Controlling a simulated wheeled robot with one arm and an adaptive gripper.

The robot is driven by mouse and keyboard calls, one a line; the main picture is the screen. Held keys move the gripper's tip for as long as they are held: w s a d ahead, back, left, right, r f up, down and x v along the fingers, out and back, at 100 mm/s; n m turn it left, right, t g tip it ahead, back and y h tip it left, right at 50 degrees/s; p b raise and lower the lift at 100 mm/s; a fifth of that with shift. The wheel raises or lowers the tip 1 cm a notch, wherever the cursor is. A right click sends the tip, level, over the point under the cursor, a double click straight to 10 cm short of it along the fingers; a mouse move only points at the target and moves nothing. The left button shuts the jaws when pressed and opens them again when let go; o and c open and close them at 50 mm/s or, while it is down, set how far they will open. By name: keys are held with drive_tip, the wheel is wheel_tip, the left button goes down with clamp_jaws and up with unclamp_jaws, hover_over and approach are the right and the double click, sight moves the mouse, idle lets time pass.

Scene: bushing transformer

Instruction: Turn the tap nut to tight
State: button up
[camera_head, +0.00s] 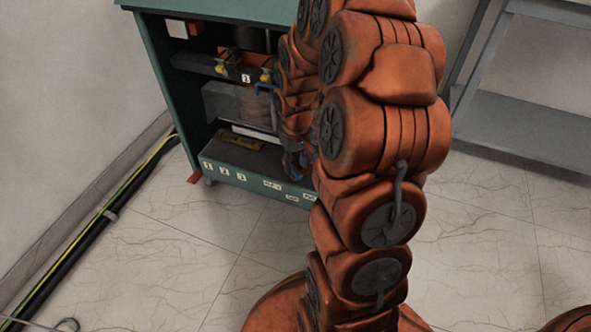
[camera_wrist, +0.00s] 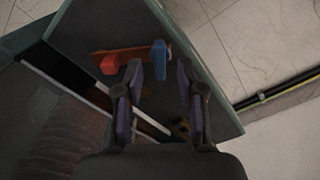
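In the wrist view a brown bar (camera_wrist: 128,56) lies across a dark panel, with a red piece (camera_wrist: 110,65) at its left end and a blue piece (camera_wrist: 160,58) at its right. I cannot tell for sure which part is the tap nut. My gripper (camera_wrist: 158,78) is open, its two fingers apart. The lower end of the blue piece shows between the fingertips, closer to the left one; I cannot tell whether they touch. In the head view my gripper (camera_head: 294,160) is at the cabinet's lower front, partly hidden by my arm.
A teal cabinet (camera_head: 160,85) has open shelves; an upper shelf holds an orange part with yellow fittings (camera_head: 222,69). A striped cable (camera_head: 120,192) runs along the wall at left. A grey metal rack (camera_head: 520,120) stands at right.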

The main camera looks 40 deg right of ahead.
wheel_tip(320, 180, down, 2)
drive_tip(key=shift+f, duration=0.1)
clamp_jaws()
idle(0.4)
